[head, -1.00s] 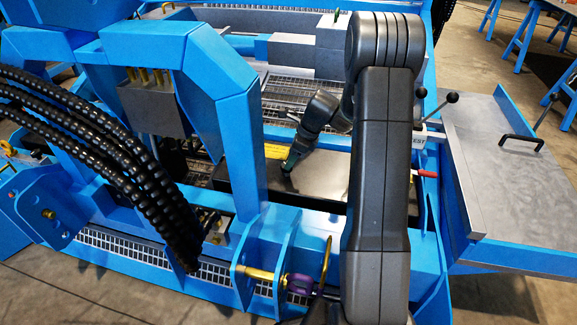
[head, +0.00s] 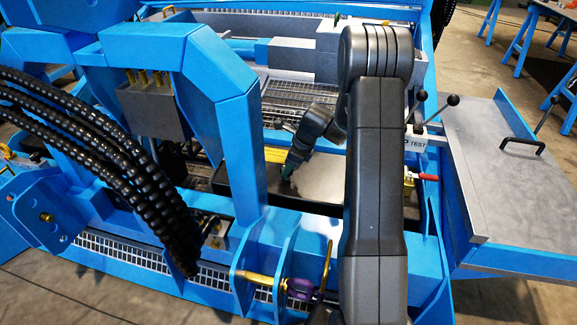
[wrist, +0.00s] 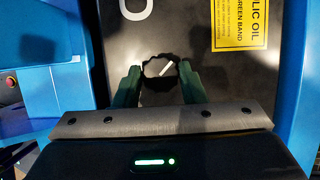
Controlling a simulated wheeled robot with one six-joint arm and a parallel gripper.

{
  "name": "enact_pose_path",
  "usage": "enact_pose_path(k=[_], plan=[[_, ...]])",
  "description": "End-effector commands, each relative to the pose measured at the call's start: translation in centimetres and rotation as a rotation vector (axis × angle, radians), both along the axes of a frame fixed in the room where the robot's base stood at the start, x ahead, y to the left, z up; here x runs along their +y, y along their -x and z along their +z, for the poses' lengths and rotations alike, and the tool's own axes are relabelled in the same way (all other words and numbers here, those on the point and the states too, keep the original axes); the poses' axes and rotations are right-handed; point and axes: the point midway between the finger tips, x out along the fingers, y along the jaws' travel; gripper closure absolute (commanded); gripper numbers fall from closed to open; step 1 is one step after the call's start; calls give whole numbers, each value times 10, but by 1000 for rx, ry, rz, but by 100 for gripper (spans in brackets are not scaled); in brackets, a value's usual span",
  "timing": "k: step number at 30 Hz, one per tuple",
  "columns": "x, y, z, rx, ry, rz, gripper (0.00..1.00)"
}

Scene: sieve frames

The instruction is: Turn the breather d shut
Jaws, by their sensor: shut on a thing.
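The breather (wrist: 158,67) is a small dark round cap with a short white slanted mark, on a dark flat tank top (wrist: 115,45) in the wrist view. My gripper (wrist: 160,78) has its two green fingers closed on the cap's sides, one at left and one at right. In the head view my gripper (head: 289,168) points down onto the dark tank top (head: 240,185), and the breather is hidden there. I cannot read a letter on it.
A yellow oil label (wrist: 240,24) lies right of the cap. Blue frame walls border the tank top. A blue arch (head: 240,130) with black hoses (head: 120,165) stands at left. Levers (head: 453,100) and a red-handled valve (head: 427,177) stand at right.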

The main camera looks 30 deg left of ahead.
Motion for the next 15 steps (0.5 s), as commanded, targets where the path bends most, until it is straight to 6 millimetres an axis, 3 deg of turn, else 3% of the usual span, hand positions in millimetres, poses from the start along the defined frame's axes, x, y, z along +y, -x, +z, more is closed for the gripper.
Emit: enact_pose_path(k=[8,15], plan=[[0,2,3,2,2,-84,86],[-1,3,5,4,2,-261,86]])
